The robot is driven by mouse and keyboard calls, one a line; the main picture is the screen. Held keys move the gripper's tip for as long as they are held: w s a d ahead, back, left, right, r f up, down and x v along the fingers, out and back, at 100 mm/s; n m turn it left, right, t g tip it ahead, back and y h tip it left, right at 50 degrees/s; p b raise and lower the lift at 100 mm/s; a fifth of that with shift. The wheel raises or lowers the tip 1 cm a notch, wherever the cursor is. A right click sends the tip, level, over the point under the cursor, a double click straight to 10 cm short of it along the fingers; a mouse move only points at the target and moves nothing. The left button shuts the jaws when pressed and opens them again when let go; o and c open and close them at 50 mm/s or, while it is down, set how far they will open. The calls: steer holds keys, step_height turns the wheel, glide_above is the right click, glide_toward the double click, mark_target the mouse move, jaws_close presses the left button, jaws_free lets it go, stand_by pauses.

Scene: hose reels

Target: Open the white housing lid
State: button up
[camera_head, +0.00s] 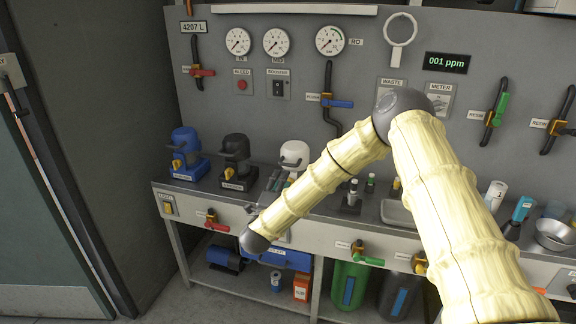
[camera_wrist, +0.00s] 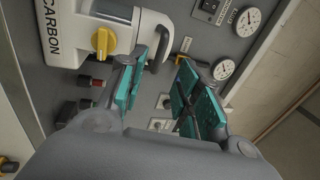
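The white housing (camera_head: 294,155) stands on the bench in the head view, right of a blue and a black housing; my forearm hides its lower part. In the wrist view the white housing (camera_wrist: 82,28), marked CARBON, fills the upper left, with a yellow knob (camera_wrist: 104,41) on it. A dark curved handle (camera_wrist: 162,48) sticks out at its right side. The lid looks shut. My gripper (camera_wrist: 162,92) is open, its teal fingers wide apart. No object is clearly held between the fingers.
The blue housing (camera_head: 185,152) and black housing (camera_head: 238,160) stand left of the white one. Behind is a panel with gauges (camera_head: 238,41), valves and switches. Small bottles, a metal bowl (camera_head: 556,234) and a cup are on the bench at right. The floor at left is clear.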

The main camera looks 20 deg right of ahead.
mark_target(288, 165)
steer(key=p+x, duration=0.1)
steer(key=x, duration=0.7)
steer(key=shift+w+d, duration=0.2)
steer(key=shift+w, duration=0.05)
steer(key=shift+c, duration=0.4)
jaws_close()
